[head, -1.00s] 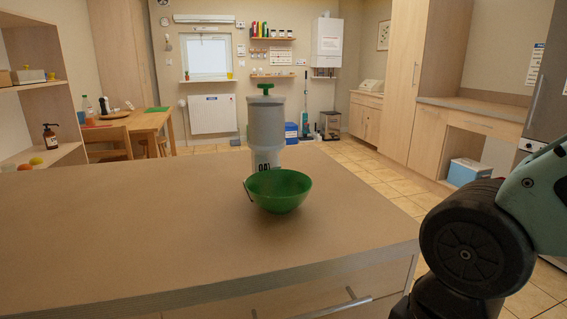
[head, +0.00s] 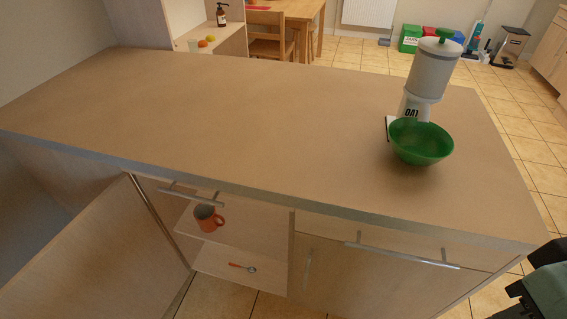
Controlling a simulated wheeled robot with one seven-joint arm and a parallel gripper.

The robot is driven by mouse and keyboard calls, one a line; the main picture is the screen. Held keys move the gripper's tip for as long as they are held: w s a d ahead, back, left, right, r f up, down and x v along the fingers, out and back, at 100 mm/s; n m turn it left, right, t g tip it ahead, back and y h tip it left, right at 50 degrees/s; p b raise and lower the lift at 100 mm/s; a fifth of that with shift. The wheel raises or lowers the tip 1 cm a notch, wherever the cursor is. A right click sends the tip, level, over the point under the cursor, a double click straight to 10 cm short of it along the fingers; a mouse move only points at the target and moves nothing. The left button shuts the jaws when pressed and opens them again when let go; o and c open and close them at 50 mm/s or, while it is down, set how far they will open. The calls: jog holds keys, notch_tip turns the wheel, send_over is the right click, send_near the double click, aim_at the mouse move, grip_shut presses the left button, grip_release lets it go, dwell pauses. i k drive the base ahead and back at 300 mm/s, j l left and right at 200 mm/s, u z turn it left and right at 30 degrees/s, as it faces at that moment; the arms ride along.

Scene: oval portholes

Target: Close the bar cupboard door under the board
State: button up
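The bar cupboard door (head: 100,255) stands wide open at the lower left, swung out from the front of the bar. Its lower part is cut off by the frame's bottom edge. The open cupboard (head: 225,235) under the board (head: 230,110) shows its shelves, with an orange-red mug (head: 208,218) on the upper one and a small red-handled utensil (head: 242,267) lower down. Part of my arm shows at the lower right edge, far from the door. I cannot make out my gripper's fingers.
A closed cupboard front (head: 360,280) with a bar handle (head: 400,250) above it is right of the opening. A green bowl (head: 420,142) and a grey-white dispenser (head: 427,75) stand on the board's right part. The rest of the board is clear.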

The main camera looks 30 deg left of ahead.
aim_at(113, 260)
jog(key=k+u, duration=0.1)
jog(key=u, duration=1.45)
